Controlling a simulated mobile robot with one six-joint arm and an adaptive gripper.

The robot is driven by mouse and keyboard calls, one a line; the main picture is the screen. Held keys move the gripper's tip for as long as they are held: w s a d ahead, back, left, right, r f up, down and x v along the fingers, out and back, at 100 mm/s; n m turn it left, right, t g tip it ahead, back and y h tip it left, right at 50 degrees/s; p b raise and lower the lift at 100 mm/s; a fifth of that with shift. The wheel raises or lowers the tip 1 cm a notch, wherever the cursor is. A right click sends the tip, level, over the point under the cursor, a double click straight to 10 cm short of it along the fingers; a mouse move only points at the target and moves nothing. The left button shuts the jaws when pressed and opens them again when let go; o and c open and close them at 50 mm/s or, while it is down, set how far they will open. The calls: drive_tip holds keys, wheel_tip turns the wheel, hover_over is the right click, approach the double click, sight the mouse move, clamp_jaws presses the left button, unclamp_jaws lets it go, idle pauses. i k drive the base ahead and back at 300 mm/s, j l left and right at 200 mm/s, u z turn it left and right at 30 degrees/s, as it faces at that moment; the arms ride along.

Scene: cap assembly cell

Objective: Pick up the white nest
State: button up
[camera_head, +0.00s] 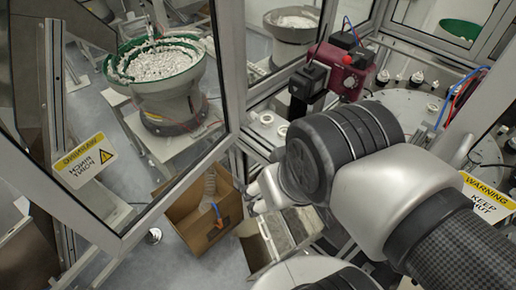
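Small white ring-shaped parts sit on the machine's surface left of the red unit, one white ring (266,118) and another white ring (283,129) beside it. A further white ring (433,107) lies on the round grey table at the right. I cannot tell which of these, if any, is the white nest. My arm crosses the right and centre of the view and hides part of the machine.
A framed glass door (140,215) with a warning label stands open at left. Behind it is a green-rimmed bowl (160,65) of white parts. A red and black unit (340,70) stands over the machine. An open cardboard box (187,213) is on the floor below.

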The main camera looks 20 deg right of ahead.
sight(282, 129)
drive_tip(key=k, duration=1)
